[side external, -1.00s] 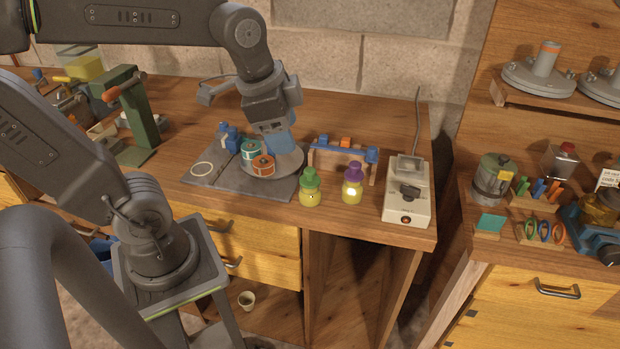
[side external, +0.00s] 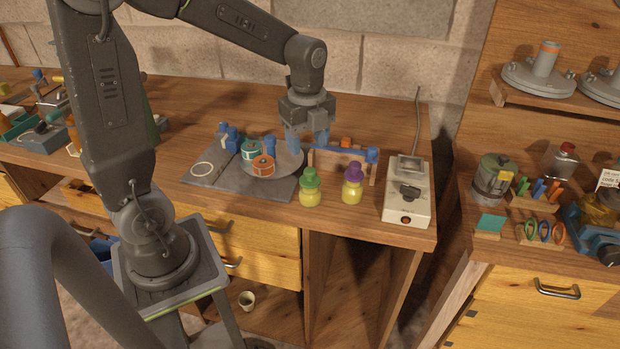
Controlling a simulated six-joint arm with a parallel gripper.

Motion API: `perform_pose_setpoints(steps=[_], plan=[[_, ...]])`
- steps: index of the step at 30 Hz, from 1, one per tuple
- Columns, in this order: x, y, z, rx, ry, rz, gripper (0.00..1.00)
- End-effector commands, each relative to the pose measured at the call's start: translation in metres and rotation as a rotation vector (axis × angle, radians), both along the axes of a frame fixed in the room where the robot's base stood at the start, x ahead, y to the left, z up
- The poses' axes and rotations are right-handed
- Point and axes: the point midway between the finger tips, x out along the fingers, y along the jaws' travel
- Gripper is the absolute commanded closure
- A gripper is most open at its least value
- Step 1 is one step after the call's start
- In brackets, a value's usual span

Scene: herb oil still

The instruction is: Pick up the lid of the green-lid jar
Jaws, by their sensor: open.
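The green-lid jar (side external: 310,197) stands upright near the front of the bench, with a yellow-green body. Its green lid (side external: 309,177) sits on top. My gripper (side external: 308,145) points down above and behind this jar, in line with it in the picture. Its two blue fingertips are apart, with nothing seen between them, and it is clear of the lid.
A switch box (side external: 407,203) stands at right. Left are a grey board (side external: 208,172) and two rolls on a round plate.

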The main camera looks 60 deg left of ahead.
Motion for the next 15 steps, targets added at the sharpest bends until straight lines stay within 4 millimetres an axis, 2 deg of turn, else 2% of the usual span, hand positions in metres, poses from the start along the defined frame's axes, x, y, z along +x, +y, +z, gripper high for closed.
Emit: perform_pose_setpoints(steps=[3,11,15], plan=[[0.0,0.0,-0.017,-0.001,0.003,0.0,0.44],[0.001,-0.003,-0.037,-0.001,0.003,0.0,0.44],[0.002,-0.007,-0.058,-0.001,0.003,0.0,0.44]])
